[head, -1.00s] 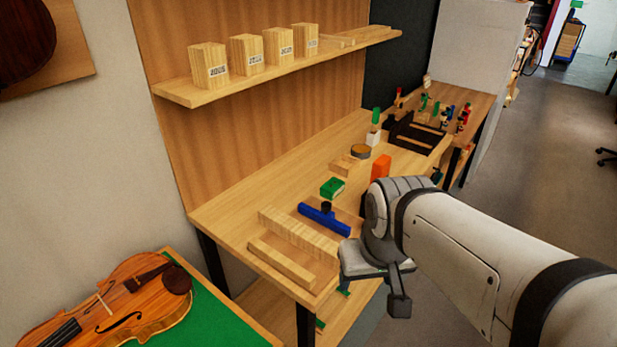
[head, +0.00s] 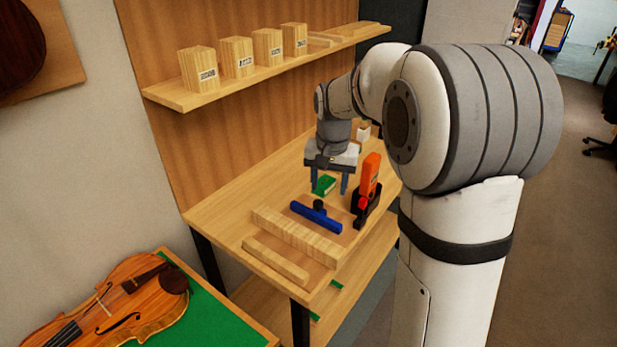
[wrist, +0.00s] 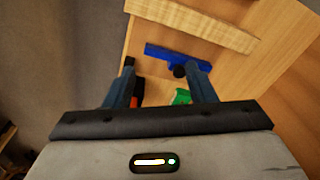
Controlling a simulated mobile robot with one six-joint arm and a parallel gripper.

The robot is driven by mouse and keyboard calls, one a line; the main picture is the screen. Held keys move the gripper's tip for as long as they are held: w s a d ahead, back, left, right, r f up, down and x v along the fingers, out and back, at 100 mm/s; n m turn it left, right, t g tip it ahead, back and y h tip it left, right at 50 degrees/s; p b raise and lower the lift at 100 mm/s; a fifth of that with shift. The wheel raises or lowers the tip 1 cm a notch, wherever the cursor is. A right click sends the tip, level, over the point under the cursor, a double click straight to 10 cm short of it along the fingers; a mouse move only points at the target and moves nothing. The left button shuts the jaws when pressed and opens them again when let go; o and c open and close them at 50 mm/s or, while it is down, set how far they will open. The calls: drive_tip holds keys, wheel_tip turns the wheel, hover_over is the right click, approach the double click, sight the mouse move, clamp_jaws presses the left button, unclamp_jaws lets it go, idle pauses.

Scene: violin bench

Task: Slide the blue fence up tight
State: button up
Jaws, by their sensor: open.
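The blue fence (head: 316,215) is a long bar with a dark round knob (head: 319,204). It lies on the bench, with a gap between it and the pale wood strip (head: 296,237). My gripper (head: 328,188) is open and empty above the bench, fingers pointing down, just behind the fence over the green block (head: 324,184). In the wrist view the fence (wrist: 165,53) shows beyond my fingertips (wrist: 163,68), its right end and knob partly covered by the right finger.
An orange-red tool (head: 369,178) on a black base stands upright right of the fence. A second wood strip (head: 275,262) lies nearer the bench front. A shelf (head: 215,92) with wood blocks overhangs the back. A violin (head: 120,295) lies at lower left.

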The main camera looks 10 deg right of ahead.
sight(318, 203)
drive_tip(key=w+f, duration=0.2)
drive_tip(key=w, duration=0.1)
drive_tip(key=w+f+m+p, duration=0.1)
drive_tip(key=w+f, duration=0.1)
drive_tip(key=w, duration=0.2)
drive_tip(key=w+f+m+g, duration=0.1)
drive_tip(key=w+f, duration=0.1)
drive_tip(key=w, duration=0.2)
drive_tip(key=shift+w+f, duration=0.1)
drive_tip(key=shift+f, duration=0.25)
drive_tip(key=shift+w+f, duration=0.25)
drive_tip(key=shift+f, duration=0.05)
drive_tip(key=shift+m, duration=0.3)
drive_tip(key=shift+f+p, duration=0.9)
drive_tip(key=shift+f, duration=3)
clamp_jaws()
